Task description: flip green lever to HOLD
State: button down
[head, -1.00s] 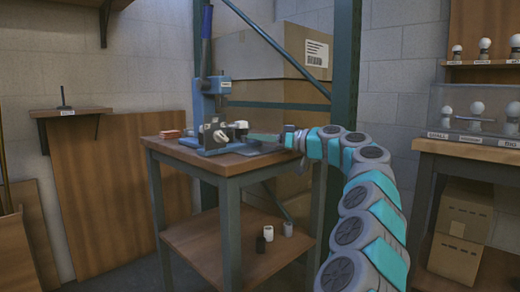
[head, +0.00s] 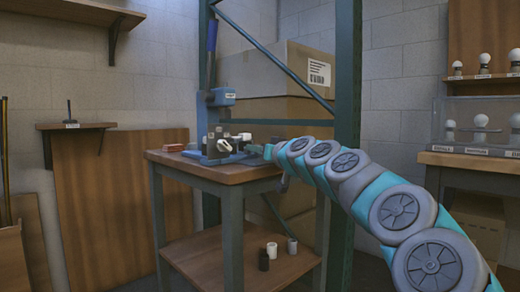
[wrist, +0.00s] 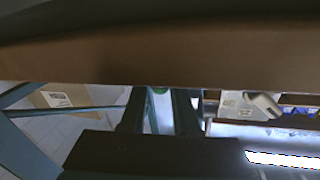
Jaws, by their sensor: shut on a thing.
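A blue bench press (head: 221,120) with a tall handle stands on the wooden workbench (head: 232,173) in the head view. My gripper (head: 257,150) is low at the press's right side, small and partly hidden by my arm. In the wrist view the two dark fingers of my gripper (wrist: 160,112) stand either side of a small green piece (wrist: 159,90), which appears to be the green lever. Most of it is hidden, and its position and any HOLD marking cannot be read.
White fittings (head: 225,145) sit at the press's front. A teal rack post (head: 346,120) and cardboard boxes (head: 290,75) stand close behind. A bulb display (head: 480,130) is at right.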

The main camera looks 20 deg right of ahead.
jog(key=shift+a+r+m+h+p, duration=0.25)
jog(key=shift+m+h+p, duration=0.3)
jog(key=shift+h+p, duration=0.4)
jog(key=shift+a+r+m+h+p, duration=0.1)
jog(key=shift+a+m+h+p, duration=0.2)
jog(key=shift+m+h+p, duration=0.45)
jog(key=h+p, duration=0.1)
jog(key=p, duration=0.1)
jog(key=m+h+p, duration=0.1)
jog(key=p, duration=0.1)
jog(key=shift+a+f+g+h, duration=0.15)
jog(key=shift+a+g+h, duration=0.15)
jog(key=shift+a+h, duration=0.1)
jog(key=shift+f+m+p, duration=0.15)
jog(key=shift+m+p, duration=0.15)
jog(key=shift+p, duration=0.15)
jog(key=c, duration=0.7)
grip_release()
jog(key=shift+o, duration=0.2)
jog(key=shift+s+a, duration=0.1)
jog(key=shift+s, duration=0.05)
